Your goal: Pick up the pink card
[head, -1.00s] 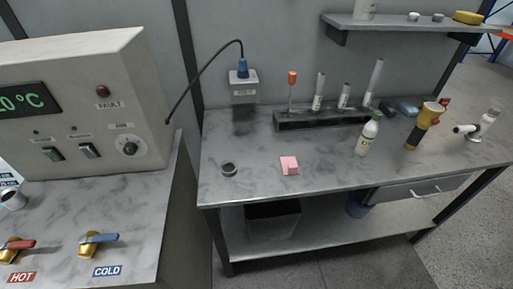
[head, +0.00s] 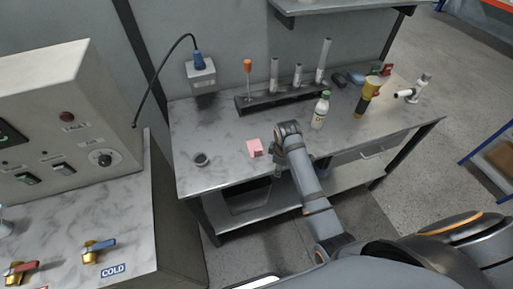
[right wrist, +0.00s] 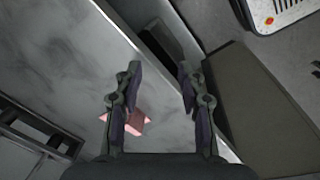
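The pink card (head: 255,147) lies on the marbled grey workbench top (head: 215,130), near its front edge. It looks like a small pink pad with a raised part. My right gripper (head: 276,164) is just to the right of it in the head view, and the two appear apart. In the right wrist view my right gripper (right wrist: 158,70) is open with nothing between its fingertips. The pink card (right wrist: 138,124) shows there beyond the left finger, which hides part of it. My left gripper is not in view.
A control box (head: 60,120) is at far left.

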